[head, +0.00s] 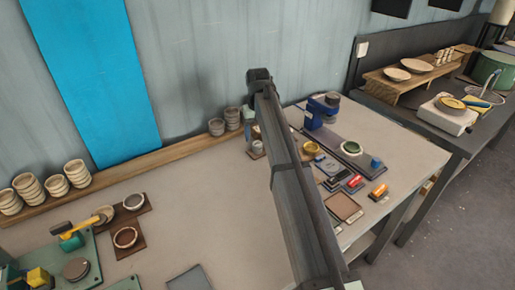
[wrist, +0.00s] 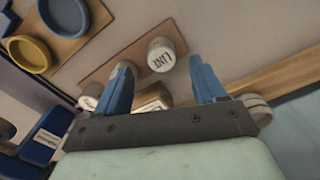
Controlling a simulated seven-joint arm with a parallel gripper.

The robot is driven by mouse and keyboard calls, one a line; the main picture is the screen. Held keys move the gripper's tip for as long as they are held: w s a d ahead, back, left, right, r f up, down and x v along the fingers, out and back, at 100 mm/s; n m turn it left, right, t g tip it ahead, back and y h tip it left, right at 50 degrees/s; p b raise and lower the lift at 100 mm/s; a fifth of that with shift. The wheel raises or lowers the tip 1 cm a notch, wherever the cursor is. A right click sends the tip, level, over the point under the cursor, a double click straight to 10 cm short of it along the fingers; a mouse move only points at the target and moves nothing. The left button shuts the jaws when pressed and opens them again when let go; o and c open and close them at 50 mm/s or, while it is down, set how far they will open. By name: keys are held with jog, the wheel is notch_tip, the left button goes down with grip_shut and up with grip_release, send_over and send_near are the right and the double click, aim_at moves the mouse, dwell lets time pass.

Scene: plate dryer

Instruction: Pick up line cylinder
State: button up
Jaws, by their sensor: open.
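The line cylinder is a short pale cylinder (wrist: 161,53) with "LINE" on its top face. In the wrist view it stands on a brown wooden board (wrist: 118,52), just beyond and between my fingertips. My gripper (wrist: 160,65) has two blue fingers spread apart, with nothing held between them. I cannot tell its exact height above the cylinder. In the head view my gripper (head: 250,130) hangs near the wall end of the table, and my dark arm covers much of that area.
A second pale lettered cylinder (wrist: 87,103) and a light brown block (wrist: 151,98) lie close to my left finger. Yellow (wrist: 30,54) and blue (wrist: 66,14) round dishes are at upper left. The table's middle (head: 220,205) is clear.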

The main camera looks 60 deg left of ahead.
aim_at(258, 144)
notch_tip(258, 144, down, 4)
jog(key=shift+s+d+f, duration=0.1)
jog(key=shift+s+d, duration=0.05)
jog(key=shift+c, duration=0.3)
jog(key=c, duration=1.1)
